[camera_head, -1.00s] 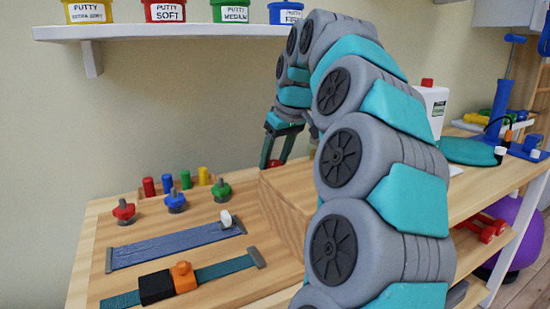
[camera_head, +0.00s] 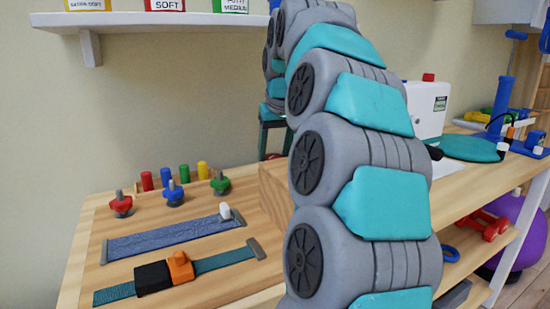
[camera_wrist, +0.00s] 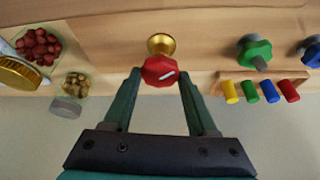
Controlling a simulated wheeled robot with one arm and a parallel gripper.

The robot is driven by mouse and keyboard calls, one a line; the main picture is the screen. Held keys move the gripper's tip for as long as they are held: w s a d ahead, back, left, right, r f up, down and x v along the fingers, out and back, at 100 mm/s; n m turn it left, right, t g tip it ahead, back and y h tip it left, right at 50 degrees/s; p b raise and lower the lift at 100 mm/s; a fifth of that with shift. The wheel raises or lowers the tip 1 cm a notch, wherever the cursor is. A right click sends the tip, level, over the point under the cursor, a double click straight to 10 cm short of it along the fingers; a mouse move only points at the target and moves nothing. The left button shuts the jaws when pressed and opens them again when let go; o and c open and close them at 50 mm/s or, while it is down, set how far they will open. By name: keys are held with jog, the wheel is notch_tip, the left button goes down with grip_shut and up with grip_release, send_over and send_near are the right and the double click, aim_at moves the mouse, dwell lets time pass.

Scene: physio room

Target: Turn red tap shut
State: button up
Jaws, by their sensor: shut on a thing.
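The red tap (camera_wrist: 160,71) is a faceted red knob with a white mark, in front of a round brass base (camera_wrist: 161,44) in the wrist view. The white mark runs slightly slanted, rising to the right. My gripper (camera_wrist: 161,78) has one finger on each side of the knob and is shut on it. In the head view a sliver of red (camera_head: 273,156) shows by my gripper (camera_head: 277,142). My arm hides most of the gripper and tap there.
Red (camera_head: 121,204), blue (camera_head: 173,193) and green (camera_head: 220,183) knobs stand left on the bench, before several coloured pegs. A wooden box (camera_head: 273,190) stands beside my arm. In the wrist view, containers of small red (camera_wrist: 38,46) and golden pieces lie left.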

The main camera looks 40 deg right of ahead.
jog(key=m+b, duration=0.1)
jog(key=m, duration=0.1)
jog(key=m+h+b, duration=0.1)
jog(key=m, duration=0.1)
jog(key=shift+w+f+m+g+h, duration=0.1)
jog(key=shift+m+g+h, duration=0.2)
jog(key=shift+g, duration=0.1)
jog(key=m+g, duration=0.1)
jog(key=m, duration=0.2)
jog(key=shift+w+a+m+h+b, duration=0.1)
jog(key=shift+m+h+b, duration=0.2)
jog(key=shift+h+b, duration=0.1)
jog(key=m+g+p, duration=0.1)
jog(key=m, duration=0.1)
jog(key=m+p, duration=0.1)
jog(key=m, duration=0.1)
jog(key=shift+w+r+g, duration=0.1)
jog(key=shift+r+g, duration=0.2)
jog(key=shift+g, duration=0.1)
jog(key=shift+f+m+g+p, duration=0.1)
jog(key=shift+m+g+p, duration=0.4)
jog(key=shift+m+p, duration=0.9)
jog(key=shift+a, duration=0.1)
jog(key=o, duration=1.4)
jog(key=shift+f, duration=0.1)
jog(key=shift+c, duration=0.2)
jog(key=shift+f+b, duration=0.1)
jog(key=shift+b, duration=0.2)
